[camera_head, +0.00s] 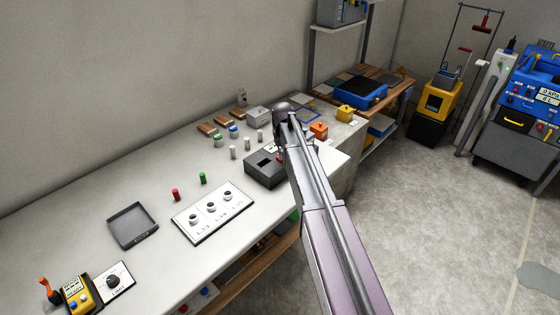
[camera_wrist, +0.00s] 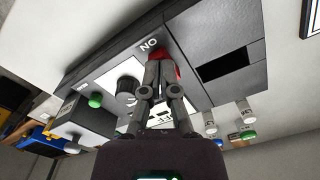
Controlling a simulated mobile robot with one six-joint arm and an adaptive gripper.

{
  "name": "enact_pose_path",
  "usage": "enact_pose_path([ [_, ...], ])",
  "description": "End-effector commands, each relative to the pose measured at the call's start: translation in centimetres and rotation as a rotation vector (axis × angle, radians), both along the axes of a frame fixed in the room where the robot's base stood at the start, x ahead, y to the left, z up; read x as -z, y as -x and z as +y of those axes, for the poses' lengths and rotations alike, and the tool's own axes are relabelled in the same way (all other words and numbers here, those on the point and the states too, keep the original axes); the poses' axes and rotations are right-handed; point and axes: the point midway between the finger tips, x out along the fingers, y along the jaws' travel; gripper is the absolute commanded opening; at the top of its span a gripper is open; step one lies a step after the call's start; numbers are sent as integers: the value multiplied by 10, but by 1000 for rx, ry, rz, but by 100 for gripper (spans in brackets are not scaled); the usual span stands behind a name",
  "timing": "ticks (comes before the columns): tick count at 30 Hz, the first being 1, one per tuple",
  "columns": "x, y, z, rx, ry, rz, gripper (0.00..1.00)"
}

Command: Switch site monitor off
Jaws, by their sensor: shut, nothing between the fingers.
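A dark grey box with a black slot (camera_head: 265,169) stands on the white bench, and I take it to be the site monitor. In the wrist view the box (camera_wrist: 198,22) fills the upper right. Next to it is a white panel with a dark round knob (camera_wrist: 128,90) and an upside-down "ON" label (camera_wrist: 149,44). My gripper (camera_wrist: 162,60) is shut and empty, its fingertips in front of a red part (camera_wrist: 182,68) that they partly cover. I cannot tell whether they touch it. My arm hides the gripper in the head view.
A labelled white panel with several knobs (camera_head: 213,212) and a dark tray (camera_head: 133,226) lie on the left of the bench. Several small cylinders stand behind the box. An orange box (camera_head: 319,130) is to its right.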

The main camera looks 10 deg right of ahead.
Motion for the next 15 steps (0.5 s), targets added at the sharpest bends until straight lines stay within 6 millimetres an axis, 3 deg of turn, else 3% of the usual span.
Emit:
enact_pose_path([
  [15,-18,0,0,0,0,0,0],
])
